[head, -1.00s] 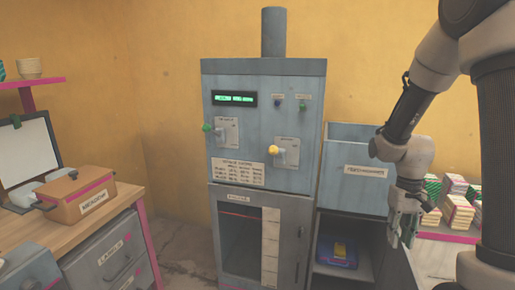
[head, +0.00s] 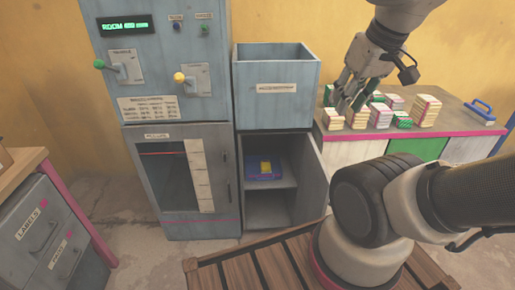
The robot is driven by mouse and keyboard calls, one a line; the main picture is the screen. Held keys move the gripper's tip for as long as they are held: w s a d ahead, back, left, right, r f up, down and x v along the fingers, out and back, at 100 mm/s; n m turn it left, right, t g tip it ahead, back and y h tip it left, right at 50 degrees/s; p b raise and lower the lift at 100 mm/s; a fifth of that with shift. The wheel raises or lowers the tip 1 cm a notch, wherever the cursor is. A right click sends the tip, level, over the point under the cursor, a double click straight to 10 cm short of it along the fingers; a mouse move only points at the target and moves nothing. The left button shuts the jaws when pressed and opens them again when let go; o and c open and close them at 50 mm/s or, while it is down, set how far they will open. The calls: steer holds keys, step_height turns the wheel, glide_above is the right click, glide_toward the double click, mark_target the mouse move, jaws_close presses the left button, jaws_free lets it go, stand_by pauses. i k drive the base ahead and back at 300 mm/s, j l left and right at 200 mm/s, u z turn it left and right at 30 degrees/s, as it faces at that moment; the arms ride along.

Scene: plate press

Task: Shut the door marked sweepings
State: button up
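A low grey cabinet (head: 241,200) stands right of the tall machine, under an open-topped grey bin. Its door (head: 311,182) hangs open, swung out to the right; I see no readable sweepings mark on it. Inside, a blue tray with a yellow item (head: 265,170) sits on the shelf, above an empty lower space. My gripper (head: 349,106) is up and right of the door, in front of the stacked blocks on the side counter. It points down, its fingers look apart, and nothing shows between them. It does not touch the door.
The tall machine (head: 165,90) with levers has a shut windowed door (head: 185,182) below. The grey bin (head: 275,88) has an unreadable label. The counter (head: 450,115) at right holds several striped stacks. A drawer desk (head: 50,215) is at left. Bare floor shows before the machine.

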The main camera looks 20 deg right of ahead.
mark_target(313, 200)
steer(key=k+l+u, duration=0.1)
steer(key=l, duration=0.65)
steer(key=k+l+u, duration=0.15)
steer(key=l, duration=0.25)
steer(key=k+l, duration=0.1)
steer(key=l, duration=0.25)
steer(key=k+l+u, duration=0.15)
steer(key=l, duration=0.2)
steer(key=k+l, duration=0.1)
steer(key=l, duration=0.3)
steer(key=u, duration=0.05)
